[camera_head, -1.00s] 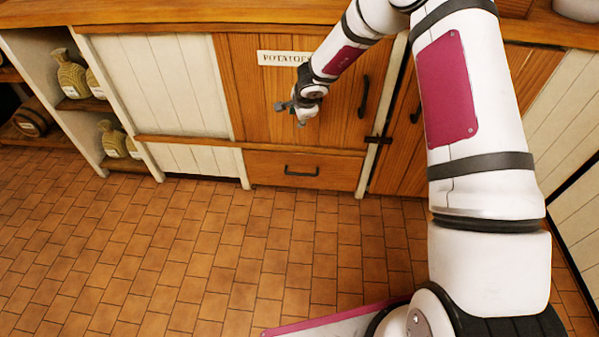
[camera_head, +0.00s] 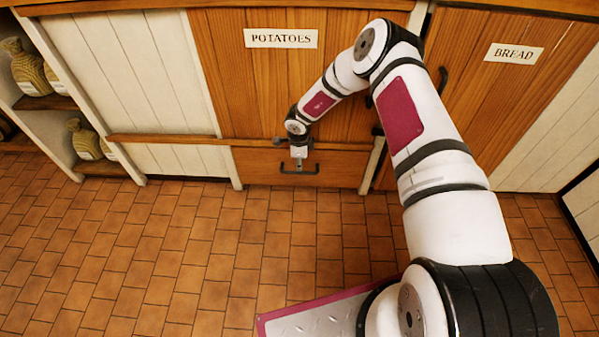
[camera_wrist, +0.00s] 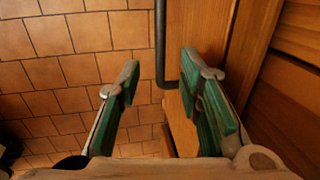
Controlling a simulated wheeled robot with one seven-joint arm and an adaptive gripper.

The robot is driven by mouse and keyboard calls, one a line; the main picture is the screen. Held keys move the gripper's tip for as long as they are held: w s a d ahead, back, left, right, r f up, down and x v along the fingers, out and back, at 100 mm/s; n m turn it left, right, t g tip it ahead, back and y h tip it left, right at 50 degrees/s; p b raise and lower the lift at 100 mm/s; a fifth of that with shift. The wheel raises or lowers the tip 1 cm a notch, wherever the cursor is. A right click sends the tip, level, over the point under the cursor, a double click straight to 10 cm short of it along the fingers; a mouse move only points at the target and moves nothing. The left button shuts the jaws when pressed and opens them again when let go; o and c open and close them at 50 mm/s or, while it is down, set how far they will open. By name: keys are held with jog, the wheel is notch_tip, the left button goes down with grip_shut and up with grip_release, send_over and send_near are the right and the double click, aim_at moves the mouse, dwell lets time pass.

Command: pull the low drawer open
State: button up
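The low drawer (camera_head: 255,167) is a wooden front under the potatoes cupboard and looks closed. Its dark bar handle (camera_head: 312,170) is partly hidden by my gripper (camera_head: 299,160) in the head view. In the wrist view the handle (camera_wrist: 160,40) runs in from the top edge and bends toward the drawer front (camera_wrist: 202,25). My gripper (camera_wrist: 163,70) is open there. The handle's bent end lies between its two green-padded fingertips, with gaps visible on both sides, so the fingers do not grip it.
The potatoes door (camera_head: 240,80) is above the drawer and the bread door (camera_head: 500,110) is to the right. A shelf with jugs (camera_head: 28,70) stands at the left. The tiled floor (camera_head: 180,250) in front of the drawer is clear.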

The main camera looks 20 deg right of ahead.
aim_at(300, 173)
jog(key=f+b, duration=0.1)
jog(key=f, duration=0.1)
jog(key=w+f+b, duration=0.1)
jog(key=f, duration=0.4)
jog(key=shift+w+d+f+b, duration=0.2)
jog(key=shift+d+f+b, duration=0.05)
jog(key=shift+f+b, duration=0.15)
